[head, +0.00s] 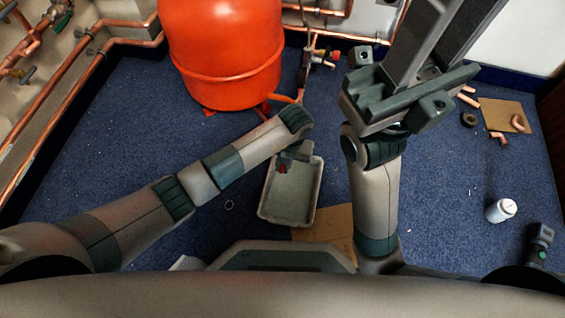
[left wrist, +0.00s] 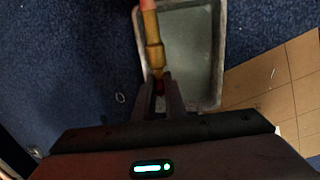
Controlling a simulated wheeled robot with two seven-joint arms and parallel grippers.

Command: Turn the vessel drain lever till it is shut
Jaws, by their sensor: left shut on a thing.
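The orange-red vessel (head: 226,55) stands at the back, left of centre in the head view. In the left wrist view the brass drain valve (left wrist: 153,52) hangs from a pipe over the grey tray. Its red lever (left wrist: 159,87) is between my left fingertips (left wrist: 159,95); the red end also shows in the head view (head: 283,168). My left gripper (head: 290,154) is shut on the lever, and the fingers hide part of it. My right gripper (head: 445,40) looms close to the head camera, pointing up, its tips out of frame. I cannot tell its opening.
The grey tray (head: 308,210) lies on the blue floor under the left gripper, beside a cardboard sheet (head: 335,225). Copper fittings and a board (head: 505,115) lie farther back. Pipes (head: 75,75) line the left wall.

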